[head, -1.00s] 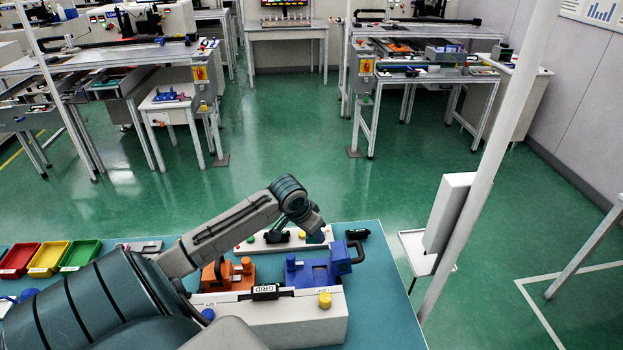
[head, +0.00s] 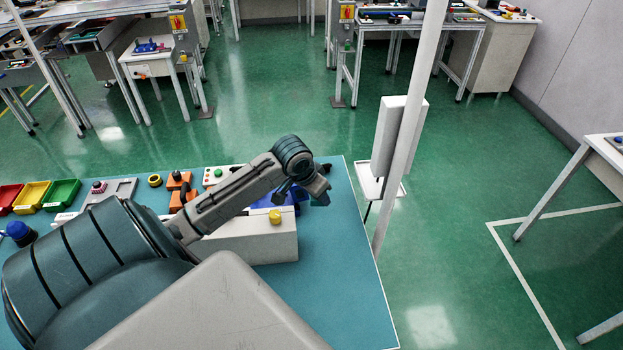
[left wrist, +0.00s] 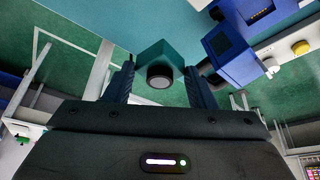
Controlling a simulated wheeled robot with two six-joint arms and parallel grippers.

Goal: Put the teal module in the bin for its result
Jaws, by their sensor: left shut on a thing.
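My left gripper (head: 320,196) is shut on the teal module (left wrist: 160,52), a small block with a dark round end facing the wrist camera. The module sits between the two fingertips in the left wrist view; in the head view I cannot make it out. The gripper is just right of the blue fixture (head: 270,199), which also shows beside the module in the left wrist view (left wrist: 230,52). Red (head: 8,197), yellow (head: 31,196) and green (head: 62,194) bins stand at the table's left. My right gripper is not in view.
The white station box (head: 262,243) with a yellow button (head: 275,216) stands under my arm. A white post (head: 408,130) rises beyond the table's right edge. The table's front right is clear.

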